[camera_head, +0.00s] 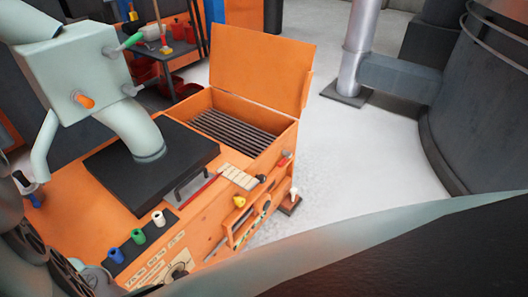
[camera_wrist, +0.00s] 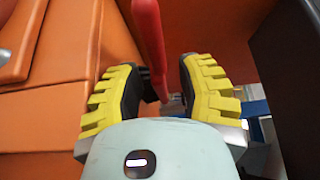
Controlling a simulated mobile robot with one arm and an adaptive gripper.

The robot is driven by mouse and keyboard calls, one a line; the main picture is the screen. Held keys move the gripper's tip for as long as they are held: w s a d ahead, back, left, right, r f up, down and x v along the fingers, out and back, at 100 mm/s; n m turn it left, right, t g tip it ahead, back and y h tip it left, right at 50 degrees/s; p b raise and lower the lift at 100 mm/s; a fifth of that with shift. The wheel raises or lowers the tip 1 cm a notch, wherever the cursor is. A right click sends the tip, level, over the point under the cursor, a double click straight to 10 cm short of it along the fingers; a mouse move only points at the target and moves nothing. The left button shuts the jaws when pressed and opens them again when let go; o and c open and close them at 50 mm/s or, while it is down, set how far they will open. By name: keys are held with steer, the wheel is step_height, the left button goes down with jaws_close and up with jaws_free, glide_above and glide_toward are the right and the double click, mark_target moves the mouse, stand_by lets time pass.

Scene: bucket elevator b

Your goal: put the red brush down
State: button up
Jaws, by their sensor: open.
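A red rod-like handle (camera_wrist: 149,38), which looks like the red brush's, runs down from the top of the wrist view into the gap between my fingers. My gripper (camera_wrist: 155,82) is open, with a black-and-yellow ribbed finger on either side of the handle. I cannot tell whether either finger touches it. The brush head is hidden or out of frame. In the head view my gripper does not show clearly. A thin red stick (camera_head: 199,190) lies on the orange workbench (camera_head: 85,190) beside the black plate; I cannot tell whether it is the brush.
A black plate (camera_head: 110,167) with a handle lies on the bench. Beyond it, an orange box (camera_head: 270,138) with a slatted floor has its lid (camera_head: 262,65) raised. Coloured knobs line the front. A grey pipe (camera_head: 359,45) stands behind; the floor between (camera_head: 345,150) is clear.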

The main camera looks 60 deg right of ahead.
steer(key=v, duration=0.8)
stand_by(0.4)
